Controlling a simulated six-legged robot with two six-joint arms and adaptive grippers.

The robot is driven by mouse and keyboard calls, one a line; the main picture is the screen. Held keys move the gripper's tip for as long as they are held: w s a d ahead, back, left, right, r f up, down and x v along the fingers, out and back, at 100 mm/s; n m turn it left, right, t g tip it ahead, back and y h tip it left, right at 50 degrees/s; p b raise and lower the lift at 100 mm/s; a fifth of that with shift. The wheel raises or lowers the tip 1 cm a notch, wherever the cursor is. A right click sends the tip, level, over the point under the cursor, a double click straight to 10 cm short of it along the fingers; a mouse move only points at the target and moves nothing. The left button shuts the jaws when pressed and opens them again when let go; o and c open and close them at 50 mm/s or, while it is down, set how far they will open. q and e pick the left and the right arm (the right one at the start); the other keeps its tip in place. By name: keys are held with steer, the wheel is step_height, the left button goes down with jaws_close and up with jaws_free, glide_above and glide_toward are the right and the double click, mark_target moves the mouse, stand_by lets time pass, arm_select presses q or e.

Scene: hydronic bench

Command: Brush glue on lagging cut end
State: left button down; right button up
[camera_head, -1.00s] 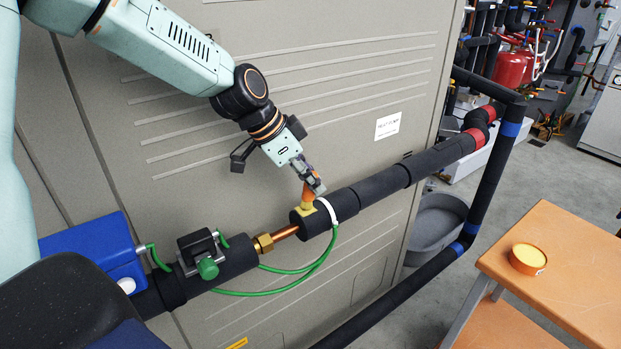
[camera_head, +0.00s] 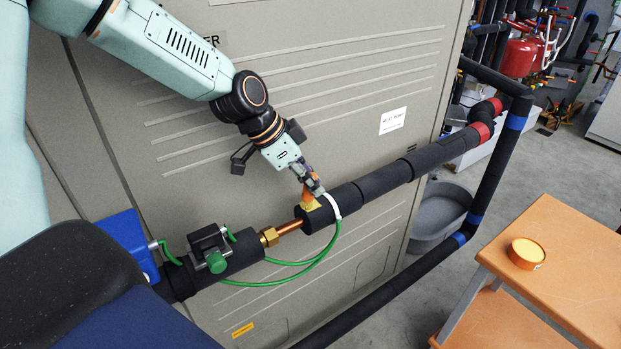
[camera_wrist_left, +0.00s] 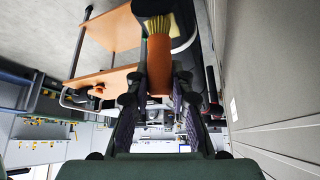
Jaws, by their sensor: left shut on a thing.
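My left gripper (camera_head: 312,185) is shut on a brush with an orange handle (camera_head: 306,195). In the left wrist view the brush handle (camera_wrist_left: 159,65) sits between the fingers, with yellowish bristles (camera_wrist_left: 158,26) beyond it. In the head view the bristle end (camera_head: 310,206) is at the left, cut end of the black lagging (camera_head: 340,206), seemingly touching it; the exact contact is hard to tell. A bare copper pipe (camera_head: 289,226) comes out of that end. A round orange glue tin (camera_head: 526,254) with a pale yellow top stands on the wooden table. My right gripper is not in view.
The wooden table (camera_head: 572,285) is at the lower right, mostly clear. A beige cabinet (camera_head: 300,110) stands behind the pipe. A green cable (camera_head: 300,263) hangs under the pipe from a white band. A valve with a green knob (camera_head: 216,262) and a blue box (camera_head: 125,240) are at the left.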

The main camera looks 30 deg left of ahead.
arm_select(q)
steer(key=shift+a+r+p, duration=0.15)
steer(key=shift+r+p, duration=1.1)
steer(key=shift+r, duration=0.2)
step_height(320, 180, up, 2)
steer(key=shift+r+p, duration=0.2)
steer(key=shift+p, duration=0.85)
steer(key=shift+w+f, duration=0.1)
steer(key=shift+f, duration=0.05)
